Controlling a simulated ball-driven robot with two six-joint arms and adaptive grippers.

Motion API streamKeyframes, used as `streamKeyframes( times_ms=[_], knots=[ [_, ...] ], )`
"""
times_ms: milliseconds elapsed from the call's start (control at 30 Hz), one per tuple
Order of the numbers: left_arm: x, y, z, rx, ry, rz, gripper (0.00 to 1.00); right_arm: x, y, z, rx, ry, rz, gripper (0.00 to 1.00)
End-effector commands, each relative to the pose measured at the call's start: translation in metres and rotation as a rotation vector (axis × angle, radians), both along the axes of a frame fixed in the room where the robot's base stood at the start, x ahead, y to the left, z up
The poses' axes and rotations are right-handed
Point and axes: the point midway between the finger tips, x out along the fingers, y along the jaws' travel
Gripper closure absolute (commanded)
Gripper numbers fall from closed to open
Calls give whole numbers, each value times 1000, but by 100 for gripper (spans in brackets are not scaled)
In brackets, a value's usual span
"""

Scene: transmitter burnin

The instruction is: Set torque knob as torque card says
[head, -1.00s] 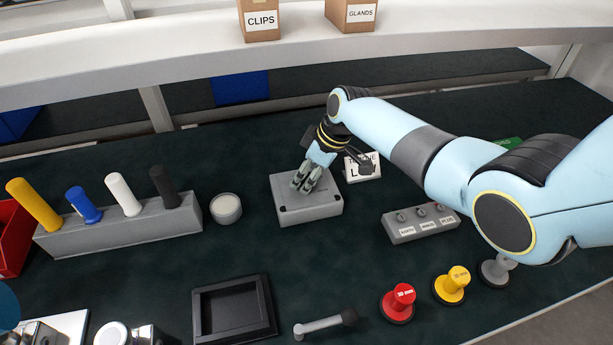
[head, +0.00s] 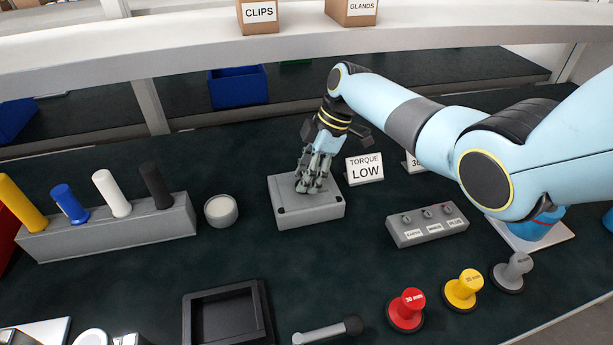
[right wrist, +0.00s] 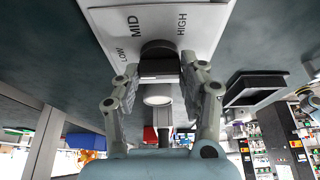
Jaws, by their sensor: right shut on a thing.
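The torque card (head: 364,168) stands behind and to the right of the grey torque box (head: 310,214) and reads TORQUE LOW. My right gripper (head: 313,187) reaches down onto the top of the box. In the right wrist view its fingers (right wrist: 163,82) are shut on the dark round torque knob (right wrist: 160,50). The labels LOW, MID and HIGH (right wrist: 181,26) are printed on the box face around the knob. I cannot tell which label the knob points at. In the head view the fingers hide the knob. My left gripper is not in view.
A small switch box (head: 427,226) is to the right, with red (head: 406,308), yellow and grey knobbed pieces in front. A round tub (head: 221,211) and a rack of coloured handles (head: 110,228) are to the left. A black tray (head: 190,330) is at the front. Another card (head: 410,165) is partly hidden.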

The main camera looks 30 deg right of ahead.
Motion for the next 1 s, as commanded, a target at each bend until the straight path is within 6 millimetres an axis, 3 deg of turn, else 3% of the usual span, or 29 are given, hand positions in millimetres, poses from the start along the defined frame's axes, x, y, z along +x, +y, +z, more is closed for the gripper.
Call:
streamKeyframes(
  times_ms=[467,500,633,1000],
  knots=[
    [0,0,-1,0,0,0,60,-1,0,-1,-1,3,13,90],
    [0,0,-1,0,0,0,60,-1,0,-1,-1,3,12,53],
    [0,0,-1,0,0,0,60,-1,0,-1,-1,2,12,36],
    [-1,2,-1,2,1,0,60,0,-3,6,-1,-2,10,35]
  ],
)
